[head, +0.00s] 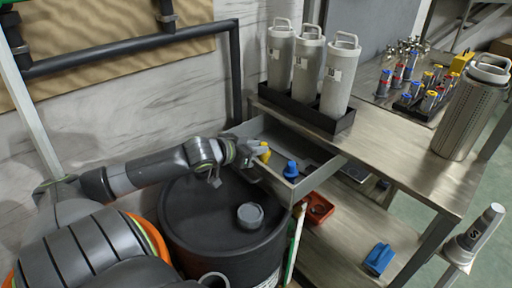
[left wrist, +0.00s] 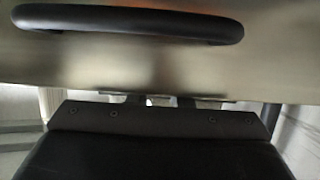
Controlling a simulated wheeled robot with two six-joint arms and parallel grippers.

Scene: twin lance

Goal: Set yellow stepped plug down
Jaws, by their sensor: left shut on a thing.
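I cannot tell whether the plug touches the drawer floor. A blue plug (head: 291,170) stands in the drawer to the right of the yellow one. The left wrist view shows a metal panel with a black bar handle (left wrist: 130,22) and dark parts of my gripper; the plug does not show there. My right gripper is not in view.
A black drum (head: 205,215) with a grey cap (head: 250,214) stands below my left arm. Three tall canisters (head: 308,65) stand in a black tray on the bench above the drawer. A red bin (head: 318,208) and a blue item (head: 379,258) are on the lower shelf.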

